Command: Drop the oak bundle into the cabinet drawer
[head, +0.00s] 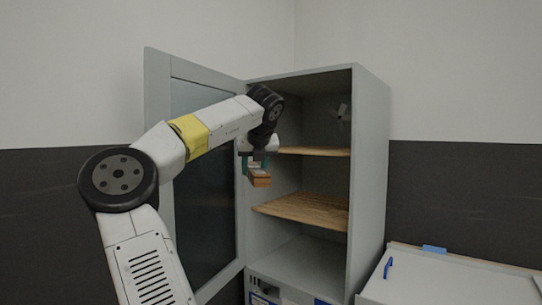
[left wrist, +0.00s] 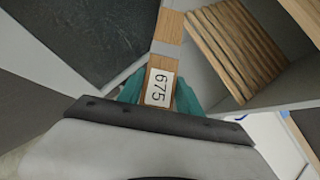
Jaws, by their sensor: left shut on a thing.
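My left gripper (head: 258,162) is shut on the oak bundle (head: 260,178), a small wooden block, and holds it in the air at the cabinet's open front. In the left wrist view the bundle (left wrist: 161,75) shows a white label reading 675 and a grey band, between the teal fingers of the gripper (left wrist: 160,95). The tall grey cabinet (head: 371,180) stands with its door (head: 157,110) open to the left. A drawer section (head: 290,296) with blue parts shows below it, cut off by the frame's lower edge. My right gripper is not in view.
Wooden shelves cross the cabinet, a lower one (head: 310,208) and an upper one (head: 320,152). The lower shelf also shows in the left wrist view (left wrist: 235,50). A grey-white unit (head: 450,280) with a blue handle (head: 388,267) stands at right.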

